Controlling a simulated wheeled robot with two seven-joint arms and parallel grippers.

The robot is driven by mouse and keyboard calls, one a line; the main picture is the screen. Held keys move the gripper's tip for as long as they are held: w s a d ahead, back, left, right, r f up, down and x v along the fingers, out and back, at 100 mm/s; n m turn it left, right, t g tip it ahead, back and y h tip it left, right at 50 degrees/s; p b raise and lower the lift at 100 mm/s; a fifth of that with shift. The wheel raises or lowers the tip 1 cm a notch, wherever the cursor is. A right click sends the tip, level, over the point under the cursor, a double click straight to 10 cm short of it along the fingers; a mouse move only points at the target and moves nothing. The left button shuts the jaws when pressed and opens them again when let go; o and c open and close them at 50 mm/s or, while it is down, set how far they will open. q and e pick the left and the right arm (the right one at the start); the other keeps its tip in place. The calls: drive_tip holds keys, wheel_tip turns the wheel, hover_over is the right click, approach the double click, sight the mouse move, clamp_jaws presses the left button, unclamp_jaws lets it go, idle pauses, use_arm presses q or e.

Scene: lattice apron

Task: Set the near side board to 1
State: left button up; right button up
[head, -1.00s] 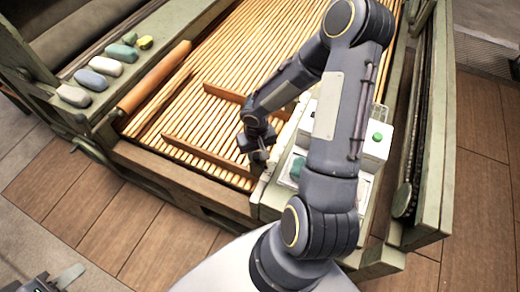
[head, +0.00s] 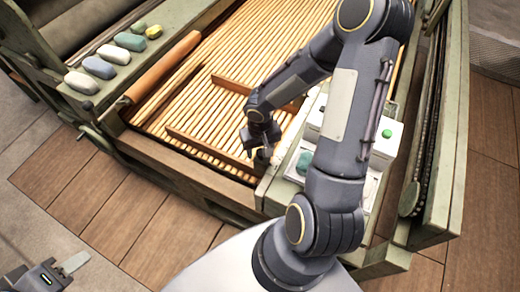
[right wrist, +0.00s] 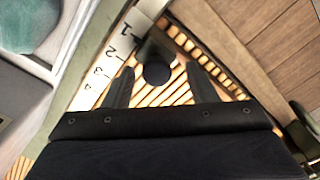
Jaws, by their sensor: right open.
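The near side board (head: 205,150) is a thin brown wooden strip standing on the slatted bed, close to its front edge. Its right end lies by my right gripper (head: 262,153). In the right wrist view, the open right gripper (right wrist: 157,88) has its two dark fingers apart, on either side of a dark round knob (right wrist: 157,74). I cannot tell whether they touch it. A white scale (right wrist: 118,40) with the numbers 1 to 4 runs beside it. My left gripper (head: 62,270) is at the bottom left, away from the bed; its opening is unclear.
A second wooden board (head: 232,86) stands farther back on the slats. Several coloured lumps (head: 98,67) lie on the left ledge beside a wooden roller (head: 165,65).

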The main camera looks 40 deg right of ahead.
wheel_tip(320, 180, up, 7)
drive_tip(key=shift+p, duration=0.7)
drive_tip(key=shift+r, duration=0.1)
